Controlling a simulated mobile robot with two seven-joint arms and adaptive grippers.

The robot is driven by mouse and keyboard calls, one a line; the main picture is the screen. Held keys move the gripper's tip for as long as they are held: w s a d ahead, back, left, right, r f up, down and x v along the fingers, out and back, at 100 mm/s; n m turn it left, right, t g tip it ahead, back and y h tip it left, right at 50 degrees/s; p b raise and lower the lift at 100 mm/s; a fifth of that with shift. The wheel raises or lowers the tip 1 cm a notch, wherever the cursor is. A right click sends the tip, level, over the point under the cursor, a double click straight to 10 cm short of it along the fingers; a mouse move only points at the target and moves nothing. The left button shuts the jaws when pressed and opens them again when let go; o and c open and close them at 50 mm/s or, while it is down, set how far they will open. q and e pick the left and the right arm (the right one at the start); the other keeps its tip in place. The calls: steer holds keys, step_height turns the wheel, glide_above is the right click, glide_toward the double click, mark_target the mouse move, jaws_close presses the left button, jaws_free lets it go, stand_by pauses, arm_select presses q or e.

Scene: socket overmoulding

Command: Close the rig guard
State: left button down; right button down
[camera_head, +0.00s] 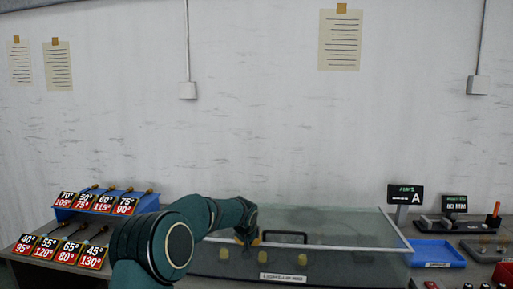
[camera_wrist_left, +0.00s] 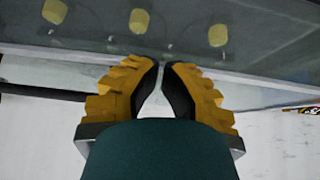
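The rig guard (camera_head: 340,222) is a clear, greyish panel with pale edges over the rig at the middle of the bench. A black handle-like frame (camera_head: 285,233) shows at its middle. I cannot tell how far the guard is open. My left gripper (camera_head: 246,238) is at the guard, left of the black frame. In the left wrist view its yellow fingers with black pads (camera_wrist_left: 162,64) have their tips almost together, with nothing visible between them. The tips are close to a grey edge of the guard (camera_wrist_left: 240,78); I cannot tell if they touch. My right gripper is not in view.
Yellow round parts (camera_head: 261,257) show through the clear panel. Blue stands with number cards (camera_head: 75,203) are at left. A blue tray (camera_head: 437,253), an "A" display (camera_head: 405,194) and a "60 MM" display (camera_head: 454,203) are at right. The wall stands close behind.

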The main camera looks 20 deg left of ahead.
arm_select(q)
steer(key=shift+f, duration=0.3)
steer(key=shift+r, duration=0.1)
stand_by(0.3)
steer(key=s+d+r+p, duration=0.2)
steer(key=s+r, duration=0.4)
steer(key=s, duration=0.4)
steer(key=s+d+f+g+h, duration=0.1)
steer(key=s+d+f, duration=0.2)
steer(key=f, duration=0.4)
steer(key=s+d+f+m+g+h, duration=0.1)
steer(key=s+d+f, duration=0.3)
steer(key=f, duration=0.3)
steer(key=s+d+f+g+h, duration=0.1)
steer(key=s+d+f+h, duration=0.15)
steer(key=f, duration=0.35)
steer(key=s+d+f, duration=0.2)
steer(key=s+f, duration=0.1)
steer(key=s, duration=0.4)
steer(key=s+d+f+g, duration=0.1)
steer(key=s+d+f, duration=0.1)
steer(key=s+f, duration=0.2)
steer(key=s+d+f, duration=0.3)
steer(key=s, duration=0.6)
steer(key=shift+s+f+g+h, duration=0.3)
steer(key=shift+f+g+h, duration=0.05)
steer(key=shift+f+g, duration=0.05)
